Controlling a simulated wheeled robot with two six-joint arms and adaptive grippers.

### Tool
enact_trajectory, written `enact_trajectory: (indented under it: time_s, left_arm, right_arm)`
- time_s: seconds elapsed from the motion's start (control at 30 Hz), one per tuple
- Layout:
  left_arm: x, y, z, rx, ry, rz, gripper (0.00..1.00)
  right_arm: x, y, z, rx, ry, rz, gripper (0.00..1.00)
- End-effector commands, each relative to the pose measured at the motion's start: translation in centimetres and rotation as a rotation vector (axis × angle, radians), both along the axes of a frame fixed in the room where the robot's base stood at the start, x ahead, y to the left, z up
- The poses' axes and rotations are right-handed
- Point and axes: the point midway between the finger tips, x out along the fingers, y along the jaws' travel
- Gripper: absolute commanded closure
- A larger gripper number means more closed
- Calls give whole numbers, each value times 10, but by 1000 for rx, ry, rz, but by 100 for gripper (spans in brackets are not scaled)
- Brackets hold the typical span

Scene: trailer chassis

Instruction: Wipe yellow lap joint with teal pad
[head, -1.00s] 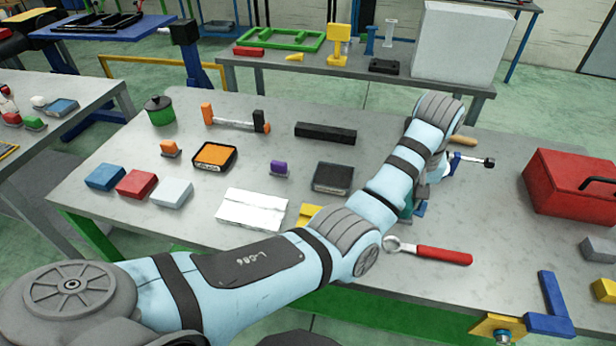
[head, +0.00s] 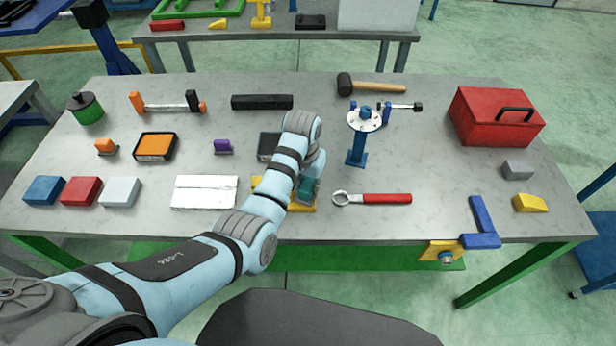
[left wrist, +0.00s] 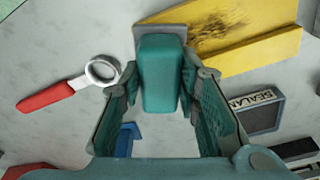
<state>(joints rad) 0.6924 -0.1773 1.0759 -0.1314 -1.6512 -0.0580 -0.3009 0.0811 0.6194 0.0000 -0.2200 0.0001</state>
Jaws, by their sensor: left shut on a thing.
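The yellow lap joint (head: 301,208) lies flat near the table's front edge, partly covered by my left arm. In the left wrist view the yellow lap joint (left wrist: 245,42) shows a dark smudge on its face. My left gripper (head: 305,196) is low over it. In the left wrist view my left gripper (left wrist: 160,88) is shut on the teal pad (left wrist: 159,72), which has a grey plate at its far end. The pad appears at the edge of the yellow piece; I cannot tell if they touch. My right gripper is not in view.
A ring wrench with red handle (head: 375,198) lies just right of the lap joint. A white plate (head: 205,191) lies left. A black sealant tray (head: 268,146) is behind. A blue stand (head: 356,150) rises behind the wrench. A red toolbox (head: 490,122) stands at right.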

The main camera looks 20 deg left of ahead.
Motion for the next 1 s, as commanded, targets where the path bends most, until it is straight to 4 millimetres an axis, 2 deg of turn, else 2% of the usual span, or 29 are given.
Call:
enact_trajectory:
  time_s: [1.0]
  left_arm:
    - [0, 0, -8, 0, 0, 0, 93]
  right_arm:
    - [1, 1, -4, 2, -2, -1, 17]
